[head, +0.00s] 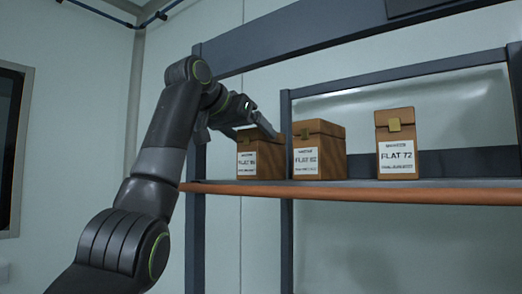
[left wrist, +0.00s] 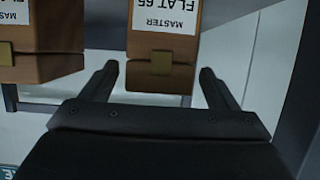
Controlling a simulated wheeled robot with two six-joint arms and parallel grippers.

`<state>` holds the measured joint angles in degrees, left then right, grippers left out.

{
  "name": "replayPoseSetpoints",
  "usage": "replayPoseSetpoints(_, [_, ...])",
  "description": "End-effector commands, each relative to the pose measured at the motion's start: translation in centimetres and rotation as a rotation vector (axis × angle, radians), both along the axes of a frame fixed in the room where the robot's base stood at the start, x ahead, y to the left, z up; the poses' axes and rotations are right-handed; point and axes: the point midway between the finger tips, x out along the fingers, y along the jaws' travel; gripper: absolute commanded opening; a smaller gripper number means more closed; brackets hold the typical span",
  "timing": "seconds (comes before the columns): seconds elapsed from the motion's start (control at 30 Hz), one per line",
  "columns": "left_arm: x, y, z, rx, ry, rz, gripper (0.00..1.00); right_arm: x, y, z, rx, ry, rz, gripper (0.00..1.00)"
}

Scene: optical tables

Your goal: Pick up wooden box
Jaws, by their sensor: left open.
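Three wooden boxes with white labels and brass clasps stand upright on a shelf. My left gripper (head: 256,122) is at the top of the leftmost wooden box (head: 262,159) and partly hides its lid. In the left wrist view, the open left gripper (left wrist: 158,72) has one finger to each side of a wooden box (left wrist: 160,76) with an upside-down "MASTER FLAT 65" label. Gaps show between the fingers and the box. The middle wooden box (head: 332,154) and the right wooden box (head: 397,130), labelled "FLAT 72", stand farther right. My right gripper is not in view.
The shelf (head: 400,193) has an orange front edge, with dark uprights (head: 287,235) near the boxes. In the left wrist view, a neighbouring box (left wrist: 35,66) stands close on the left. The shelf is clear between the middle and right boxes.

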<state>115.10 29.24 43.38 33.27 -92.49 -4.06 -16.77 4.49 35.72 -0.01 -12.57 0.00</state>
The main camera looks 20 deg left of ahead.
Motion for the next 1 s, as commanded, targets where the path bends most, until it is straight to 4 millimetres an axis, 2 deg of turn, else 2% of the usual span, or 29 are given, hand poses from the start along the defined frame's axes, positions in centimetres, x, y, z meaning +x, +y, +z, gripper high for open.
replayPoseSetpoints(0.07, [1.0, -0.4, -0.2, 0.001, 0.003, -0.001, 0.82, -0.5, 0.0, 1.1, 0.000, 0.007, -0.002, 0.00])
replayPoseSetpoints(0.2, [2.0, -0.8, -0.8, 0.000, 0.002, -0.001, 0.82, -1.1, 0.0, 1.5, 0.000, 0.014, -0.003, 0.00])
replayPoseSetpoints(0.47, [2.2, -0.8, -1.0, 0.000, 0.000, 0.000, 0.82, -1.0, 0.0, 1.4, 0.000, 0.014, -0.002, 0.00])
replayPoseSetpoints(0.9, [2.2, -0.8, -1.1, -0.001, 0.001, 0.000, 0.26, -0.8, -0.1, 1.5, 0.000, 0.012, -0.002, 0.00])
replayPoseSetpoints(0.97, [2.2, -0.8, -1.1, -0.001, 0.001, 0.000, 0.18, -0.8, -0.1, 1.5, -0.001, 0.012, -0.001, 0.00])
replayPoseSetpoints(1.0, [2.2, -0.8, -0.9, -0.001, -0.003, 0.000, 0.18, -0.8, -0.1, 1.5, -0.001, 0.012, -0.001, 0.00])
